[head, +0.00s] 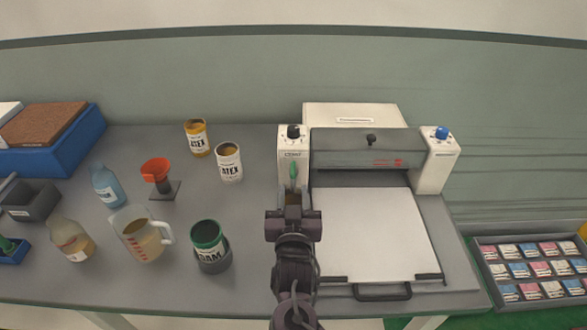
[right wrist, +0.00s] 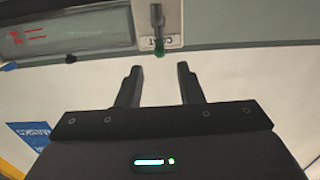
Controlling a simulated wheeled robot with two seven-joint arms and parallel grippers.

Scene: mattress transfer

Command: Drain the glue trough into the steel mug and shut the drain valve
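A white-and-grey coating machine (head: 360,150) stands at the right of the table; I take its dark-hooded body to hold the glue trough, whose inside I cannot see. A green-tipped lever (head: 293,172), perhaps the drain valve, hangs on the front of its left post. In the right wrist view the green lever tip (right wrist: 159,47) shows just beyond the fingertips, beside a small label. My right gripper (head: 291,197) is in front of that post, below the lever; its fingers (right wrist: 158,72) are apart with nothing between them. I cannot pick out a steel mug. My left gripper is not in view.
A white sheet (head: 372,232) lies before the machine, with a black handle (head: 382,292). Left stand a green can (head: 207,236), a measuring jug (head: 137,236), bottles, a funnel (head: 156,169) and two latex cans (head: 229,162). A tray of packets (head: 530,270) is at right.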

